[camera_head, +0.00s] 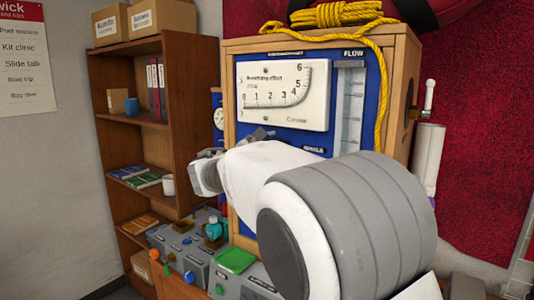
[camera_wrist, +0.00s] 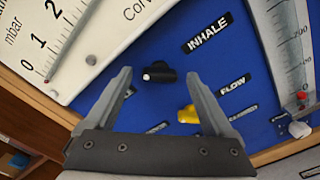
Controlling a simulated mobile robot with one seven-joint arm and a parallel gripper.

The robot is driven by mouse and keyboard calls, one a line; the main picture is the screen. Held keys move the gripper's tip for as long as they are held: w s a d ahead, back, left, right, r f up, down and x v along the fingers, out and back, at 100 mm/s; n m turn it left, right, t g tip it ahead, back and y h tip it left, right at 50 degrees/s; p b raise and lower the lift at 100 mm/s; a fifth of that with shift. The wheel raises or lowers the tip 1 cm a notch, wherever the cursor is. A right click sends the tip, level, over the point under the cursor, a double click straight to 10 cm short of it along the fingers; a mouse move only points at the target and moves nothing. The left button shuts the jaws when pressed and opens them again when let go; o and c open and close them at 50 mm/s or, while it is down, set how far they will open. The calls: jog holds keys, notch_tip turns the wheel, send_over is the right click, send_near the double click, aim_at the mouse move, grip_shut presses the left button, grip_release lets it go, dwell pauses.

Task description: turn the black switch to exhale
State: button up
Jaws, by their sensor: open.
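The black switch (camera_wrist: 158,73) is on the blue panel (camera_wrist: 240,70) in the wrist view, its white-marked end pointing left in the picture. The INHALE label (camera_wrist: 208,33) is up and right of it. Another label is mostly hidden behind the left finger, its text unreadable. My gripper (camera_wrist: 159,75) is open, with one finger on each side of the switch in the picture. I see no clear contact, and depth is hard to tell. In the head view my gripper (camera_head: 262,133) is in front of the panel, and my arm hides the switch.
The white gauge (camera_head: 283,90) is above; a flow tube (camera_head: 347,105) stands at right. A yellow rope (camera_head: 380,90) hangs down the cabinet's right side.

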jog(key=b+v, duration=0.2)
jog(key=v, duration=1.5)
jog(key=shift+a, duration=0.15)
jog(key=shift+s, duration=0.1)
jog(key=s+d+f+m+g+y, duration=0.1)
jog(key=s+d+f+m+g, duration=0.2)
jog(key=d, duration=0.4)
jog(key=s+d+f+m+g, duration=0.2)
jog(key=d+f, duration=0.1)
jog(key=d, duration=0.4)
jog(key=s+d+f+m+g+y, duration=0.1)
jog(key=s+d+f+m+g, duration=0.25)
jog(key=d, duration=0.35)
jog(key=s+d+f+m+y, duration=0.1)
jog(key=s+f+m+y, duration=0.3)
jog(key=s, duration=0.4)
jog(key=s+d+f+m+y, duration=0.1)
jog(key=s+f+m+y, duration=0.2)
jog(key=s+f+m, duration=0.3)
jog(key=shift+s+f+m+g+y, duration=0.35)
jog(key=shift+s+m+g+y, duration=0.1)
jog(key=shift+s+m, duration=0.55)
jog(key=shift+d, duration=0.1)
